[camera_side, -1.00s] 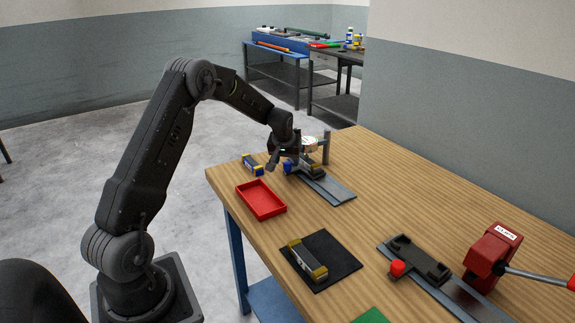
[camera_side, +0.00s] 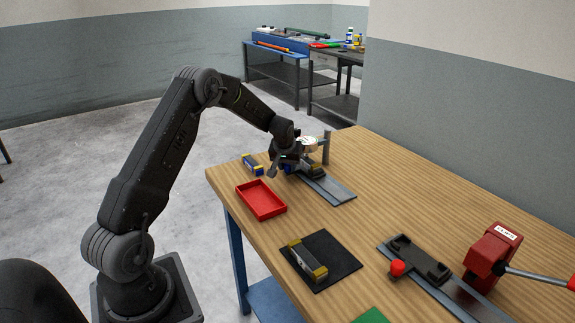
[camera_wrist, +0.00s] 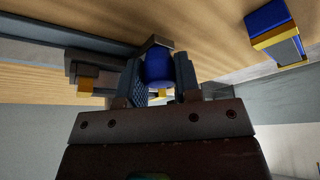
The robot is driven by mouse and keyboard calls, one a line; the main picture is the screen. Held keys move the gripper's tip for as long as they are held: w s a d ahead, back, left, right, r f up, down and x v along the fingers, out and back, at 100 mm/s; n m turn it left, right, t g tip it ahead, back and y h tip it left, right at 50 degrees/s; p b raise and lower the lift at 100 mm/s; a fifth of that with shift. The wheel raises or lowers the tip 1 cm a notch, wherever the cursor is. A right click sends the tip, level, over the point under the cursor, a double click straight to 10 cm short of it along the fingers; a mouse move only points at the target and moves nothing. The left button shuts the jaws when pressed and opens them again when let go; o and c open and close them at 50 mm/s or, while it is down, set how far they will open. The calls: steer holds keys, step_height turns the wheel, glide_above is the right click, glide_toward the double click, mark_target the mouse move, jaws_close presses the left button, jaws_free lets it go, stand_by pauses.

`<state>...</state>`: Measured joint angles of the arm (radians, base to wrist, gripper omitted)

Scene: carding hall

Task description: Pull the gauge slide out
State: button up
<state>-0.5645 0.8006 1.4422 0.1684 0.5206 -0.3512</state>
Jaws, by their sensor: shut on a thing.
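The gauge slide (camera_side: 316,171) is a dark carriage on a grey rail (camera_side: 338,192), with a yellow-ended part on it. It stands beside the round pale dial gauge (camera_side: 309,141) on its post. My gripper (camera_side: 286,166) is low at the slide's left side. In the wrist view, my gripper (camera_wrist: 160,78) is shut on the slide's blue knob (camera_wrist: 158,64), with one finger on each side. The dark slide body (camera_wrist: 92,68) shows left of the fingers there. In the side view my gripper mostly hides the knob.
A blue-and-yellow block (camera_side: 252,165) lies left of my gripper; the wrist view also shows it (camera_wrist: 274,32). A red tray (camera_side: 261,200) is in front. A black mat (camera_side: 343,280) holds another block. A red-knobbed fixture (camera_side: 418,258) and red clips press (camera_side: 492,256) stand right.

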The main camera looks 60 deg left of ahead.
jaws_close()
steer(key=d, duration=1.2)
steer(key=shift+d, duration=0.3)
steer(key=o, duration=0.8)
jaws_free()
steer(key=shift+c, duration=0.2)
steer(key=v, duration=1.4)
